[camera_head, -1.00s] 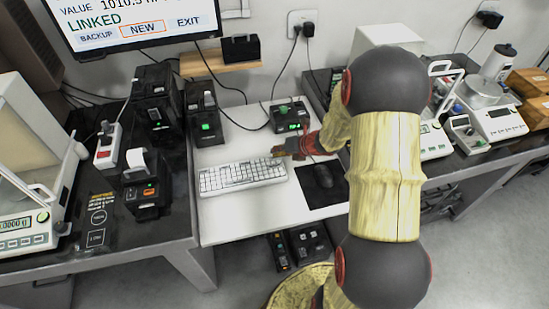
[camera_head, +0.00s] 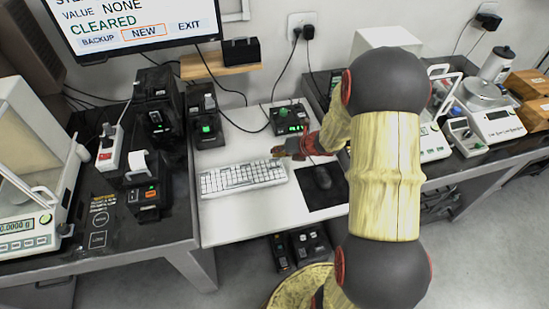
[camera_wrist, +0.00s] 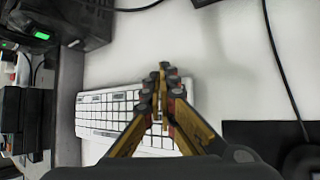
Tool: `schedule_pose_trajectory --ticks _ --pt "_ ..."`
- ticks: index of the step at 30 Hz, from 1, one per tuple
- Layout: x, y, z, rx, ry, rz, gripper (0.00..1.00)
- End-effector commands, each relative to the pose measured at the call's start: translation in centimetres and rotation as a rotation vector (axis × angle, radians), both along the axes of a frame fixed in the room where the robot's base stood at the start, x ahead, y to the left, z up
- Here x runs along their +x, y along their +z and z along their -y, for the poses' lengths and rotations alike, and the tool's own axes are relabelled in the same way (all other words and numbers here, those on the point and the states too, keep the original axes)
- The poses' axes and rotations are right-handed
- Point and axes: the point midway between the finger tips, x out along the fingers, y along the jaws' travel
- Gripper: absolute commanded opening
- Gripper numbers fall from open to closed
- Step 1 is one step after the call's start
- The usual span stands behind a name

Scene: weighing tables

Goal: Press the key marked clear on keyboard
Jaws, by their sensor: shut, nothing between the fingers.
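The white keyboard (camera_head: 240,177) lies on the white desk, and it also shows in the wrist view (camera_wrist: 103,115). My gripper (camera_head: 277,151) is at the keyboard's right end, by its upper right corner. In the wrist view my gripper (camera_wrist: 162,70) is shut, with its fingertips together and nothing between them. The fingers cover part of the keyboard's right end. I cannot tell whether the tips touch a key, and the key markings are too small to read. The monitor (camera_head: 130,25) shows "VALUE NONE" and "CLEARED".
A black mouse (camera_head: 322,178) lies on a dark mat (camera_head: 312,195) right of the keyboard. Black devices with green lights, one of them (camera_head: 290,119), stand behind. A label printer (camera_head: 148,190) is at left. The white desk in front of the keyboard is clear.

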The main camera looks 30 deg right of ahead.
Motion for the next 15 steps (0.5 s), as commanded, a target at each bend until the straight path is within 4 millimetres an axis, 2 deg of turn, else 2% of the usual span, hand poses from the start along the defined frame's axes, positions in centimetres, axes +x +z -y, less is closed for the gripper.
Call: schedule_pose_trajectory --ticks 11,15 --pt "0.0 0.22 0.0 0.0 0.0 0.0 0.0" --pt "0.01 1.05 0.01 0.0 0.0 0.0 0.0"
